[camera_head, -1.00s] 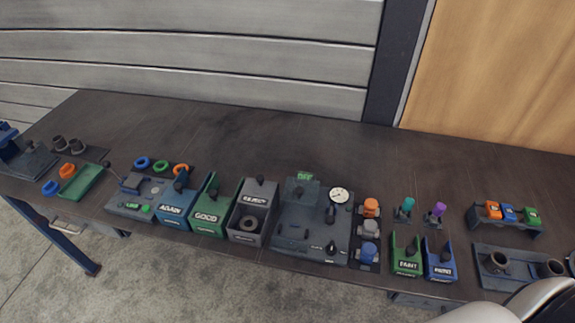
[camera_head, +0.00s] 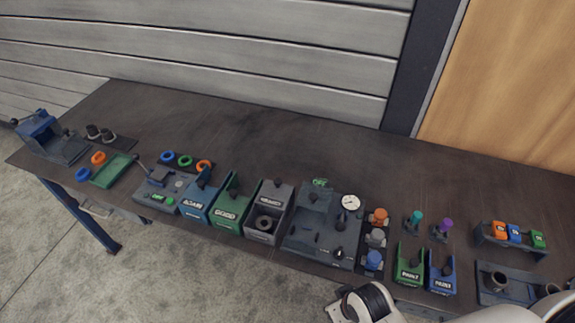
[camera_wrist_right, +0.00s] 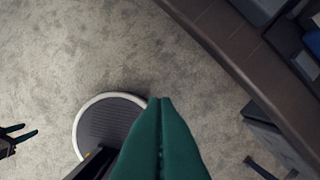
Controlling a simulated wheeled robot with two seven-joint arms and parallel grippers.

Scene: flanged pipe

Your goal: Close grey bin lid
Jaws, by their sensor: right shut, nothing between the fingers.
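The grey bin (camera_head: 262,228) stands in the row of bins at the table's front edge, between the green bin and the dark gauge panel. Its lid (camera_head: 271,199), with a label and a dark knob, is raised at the back. A grey ring (camera_head: 264,223) shows inside the open bin. My right gripper (camera_wrist_right: 160,102) has green fingers pressed together, empty, above the floor beside the table in the right wrist view. My left gripper (camera_wrist_right: 22,136) shows small at the left edge of that view, its fingers apart and empty. Neither gripper shows in the head view.
A green bin (camera_head: 229,216) is left of the grey bin, then a blue bin (camera_head: 199,210). The gauge panel (camera_head: 318,232) is close on its right. Colored knobs and two small paint bins stand further right. The table's back half is clear.

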